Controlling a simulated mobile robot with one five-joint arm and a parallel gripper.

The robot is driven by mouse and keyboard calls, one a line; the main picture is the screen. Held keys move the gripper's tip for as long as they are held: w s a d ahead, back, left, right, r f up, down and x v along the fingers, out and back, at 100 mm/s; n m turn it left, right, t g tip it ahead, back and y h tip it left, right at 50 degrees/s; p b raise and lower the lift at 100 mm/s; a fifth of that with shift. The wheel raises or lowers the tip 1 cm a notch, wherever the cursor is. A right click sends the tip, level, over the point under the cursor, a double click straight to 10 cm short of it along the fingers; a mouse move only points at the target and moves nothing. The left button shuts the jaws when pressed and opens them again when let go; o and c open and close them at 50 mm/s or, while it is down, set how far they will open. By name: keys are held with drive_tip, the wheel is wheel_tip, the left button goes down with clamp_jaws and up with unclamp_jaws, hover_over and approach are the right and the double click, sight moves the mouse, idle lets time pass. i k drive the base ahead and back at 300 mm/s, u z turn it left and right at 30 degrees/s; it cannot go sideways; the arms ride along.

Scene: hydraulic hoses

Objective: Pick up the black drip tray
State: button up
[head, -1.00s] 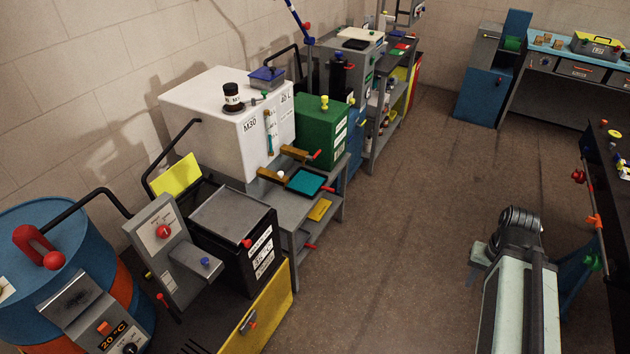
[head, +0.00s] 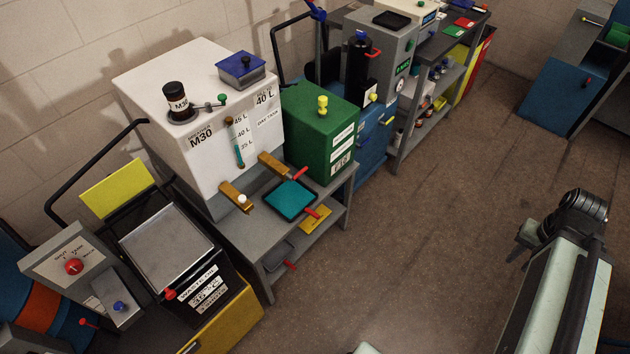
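A shallow tray with a black rim and teal inside (head: 290,201) lies on the grey stand under the white tank's brass taps, a red handle at its right. A dark grey tray (head: 279,255) with a red handle sits on the shelf below, partly hidden by the stand's top. A small black tray (head: 392,20) lies on the grey cabinet farther back. I cannot tell for sure which is the drip tray named. My arm is at the right, across open floor from all of them. My gripper (head: 524,240) is at most partly visible beside the dark joint; its fingers are unclear.
The white tank (head: 205,110) and green box (head: 318,130) stand behind the teal-filled tray. A yellow tray (head: 316,219) is below it at the right. A black waste-oil container (head: 218,285) stands at the front left. The floor (head: 400,270) between the stand and my arm is clear.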

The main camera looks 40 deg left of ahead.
sight(289, 200)
drive_tip(key=z, duration=0.15)
drive_tip(key=i, duration=0.35)
drive_tip(key=u, duration=3.3)
drive_tip(key=i, duration=0.55)
drive_tip(key=z, duration=0.1)
